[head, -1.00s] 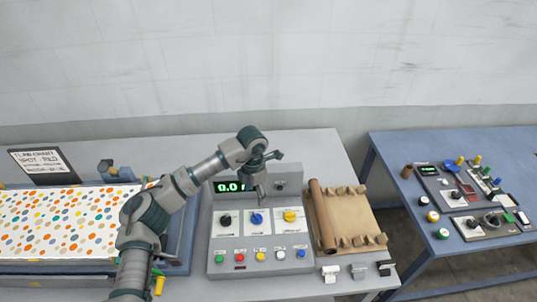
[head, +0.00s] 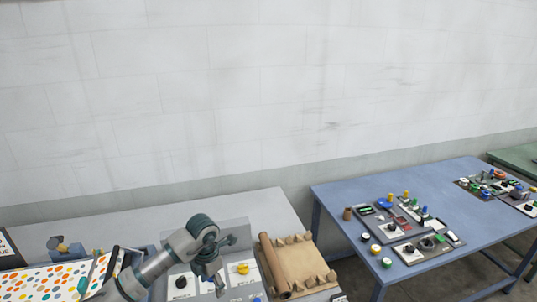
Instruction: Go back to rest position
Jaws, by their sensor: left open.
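My left arm comes in from the lower left, and my left gripper (head: 216,279) hangs over the grey control panel (head: 238,291). The gripper is open, with nothing seen between its fingers. It hides the panel's display and part of its knobs. A black knob (head: 181,282) and a yellow knob (head: 242,268) show beside it. My right gripper is not in view.
A spotted sheet (head: 40,283) lies on the press at lower left. A brown roll (head: 274,265) rests on a cardboard holder (head: 305,263) right of the panel. A blue table (head: 345,195) with control boxes stands at right, across a gap. The wall behind is bare.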

